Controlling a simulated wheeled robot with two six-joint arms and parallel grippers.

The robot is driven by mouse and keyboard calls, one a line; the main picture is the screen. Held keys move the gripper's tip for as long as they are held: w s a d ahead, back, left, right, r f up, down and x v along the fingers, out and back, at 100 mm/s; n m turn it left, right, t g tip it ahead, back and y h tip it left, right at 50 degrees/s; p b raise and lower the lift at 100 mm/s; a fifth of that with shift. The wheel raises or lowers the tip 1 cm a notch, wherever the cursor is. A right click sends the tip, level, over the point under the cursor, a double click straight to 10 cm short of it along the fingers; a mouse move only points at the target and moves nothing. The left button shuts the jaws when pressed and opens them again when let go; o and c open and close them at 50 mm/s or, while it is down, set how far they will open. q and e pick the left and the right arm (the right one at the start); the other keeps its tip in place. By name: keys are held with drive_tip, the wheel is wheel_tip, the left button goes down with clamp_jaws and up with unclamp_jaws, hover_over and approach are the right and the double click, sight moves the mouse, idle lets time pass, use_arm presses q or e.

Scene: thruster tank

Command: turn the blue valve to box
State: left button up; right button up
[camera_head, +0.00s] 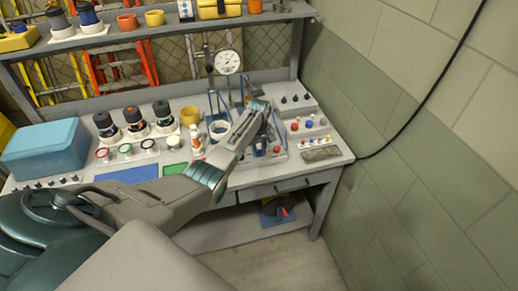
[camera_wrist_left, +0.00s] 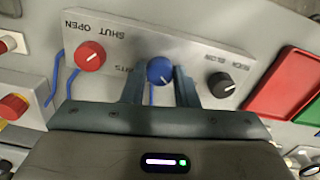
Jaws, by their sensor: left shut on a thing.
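The blue valve (camera_wrist_left: 160,69) is a round knob on a light grey panel (camera_wrist_left: 125,42), between a red knob (camera_wrist_left: 90,56) and a black knob (camera_wrist_left: 221,85). My left gripper (camera_wrist_left: 159,84) has one finger on each side of the blue valve and is shut on it. A small pale mark shows on the valve's near edge. The lettering beside the valve is partly hidden by a finger; "SHUT" and "OPEN" read near the red knob. In the head view my left gripper (camera_head: 259,106) reaches over the bench, and I cannot make out the blue valve there. My right gripper is not in view.
Blue tubes (camera_wrist_left: 56,75) run just left of the panel. A red tray (camera_wrist_left: 285,82) lies to its right. On the bench, a dial gauge (camera_head: 228,61) stands behind my gripper, and a teal box (camera_head: 45,148) sits at left. A wall (camera_head: 400,120) closes the right side.

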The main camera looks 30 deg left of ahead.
use_arm(q)
drive_tip(key=m, duration=0.2)
drive_tip(key=shift+r+m+p, duration=0.1)
drive_tip(key=shift+m+p, duration=0.2)
drive_tip(key=shift+p, duration=0.05)
drive_tip(key=m, duration=0.2)
drive_tip(key=shift+m, duration=0.3)
drive_tip(key=m, duration=0.3)
drive_tip(key=shift+m, duration=1.2)
drive_tip(key=o, duration=0.9)
drive_tip(key=shift+o, duration=0.4)
